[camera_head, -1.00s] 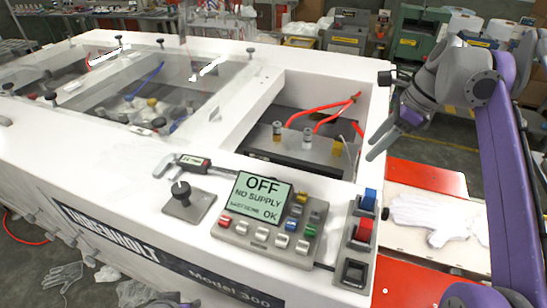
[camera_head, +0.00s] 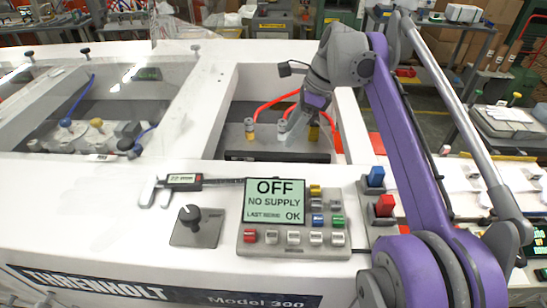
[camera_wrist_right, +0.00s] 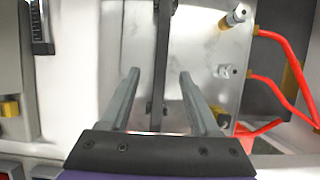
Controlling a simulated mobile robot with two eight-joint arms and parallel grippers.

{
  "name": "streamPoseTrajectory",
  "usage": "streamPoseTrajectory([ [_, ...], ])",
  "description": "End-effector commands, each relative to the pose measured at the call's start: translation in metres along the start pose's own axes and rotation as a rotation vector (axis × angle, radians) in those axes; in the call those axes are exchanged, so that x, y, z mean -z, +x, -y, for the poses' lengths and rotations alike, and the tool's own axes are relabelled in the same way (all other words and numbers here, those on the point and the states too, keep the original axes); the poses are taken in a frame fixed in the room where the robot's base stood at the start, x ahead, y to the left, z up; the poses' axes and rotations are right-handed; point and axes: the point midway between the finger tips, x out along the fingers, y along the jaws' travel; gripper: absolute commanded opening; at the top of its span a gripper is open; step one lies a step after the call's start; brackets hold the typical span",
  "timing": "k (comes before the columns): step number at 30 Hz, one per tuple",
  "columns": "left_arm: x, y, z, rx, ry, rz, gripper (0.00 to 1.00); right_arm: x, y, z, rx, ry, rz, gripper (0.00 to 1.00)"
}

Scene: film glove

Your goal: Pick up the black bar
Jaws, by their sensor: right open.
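The black bar (camera_wrist_right: 163,40) is a long dark strip in the right wrist view, running from the top edge down between my fingers. In the head view it appears as a dark strip (camera_head: 285,155) along the front of a metal block inside the machine's open bay. My right gripper (camera_head: 297,124) reaches down into this bay from above. In the wrist view its jaws (camera_wrist_right: 158,74) are open, one finger on each side of the bar in the picture. I cannot tell how far above the bar they are. My left gripper is not in view.
The metal block (camera_head: 235,138) carries fittings and red hoses (camera_head: 268,103). White bay walls (camera_head: 218,100) surround it. On the machine's front top are a caliper (camera_head: 182,182), a knob plate (camera_head: 196,228), a control panel with display (camera_head: 275,202) and rocker switches (camera_head: 384,206).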

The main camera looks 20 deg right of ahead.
Motion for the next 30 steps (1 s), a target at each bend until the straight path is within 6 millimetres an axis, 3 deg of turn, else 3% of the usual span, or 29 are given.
streamPoseTrajectory([
  [18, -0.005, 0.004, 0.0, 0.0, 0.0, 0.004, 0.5, 0.002, 0.073, 0.003, 0.0, -0.001, 0.0, 0.62],
  [26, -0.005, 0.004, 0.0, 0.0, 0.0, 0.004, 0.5, 0.002, 0.077, 0.003, 0.001, 0.0, 0.0, 0.62],
  [27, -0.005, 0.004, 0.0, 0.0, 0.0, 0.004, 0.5, 0.002, 0.077, 0.003, 0.001, 0.001, 0.0, 0.61],
  [30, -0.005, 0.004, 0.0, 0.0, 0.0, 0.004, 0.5, 0.002, 0.077, 0.003, 0.001, 0.001, 0.0, 0.43],
])
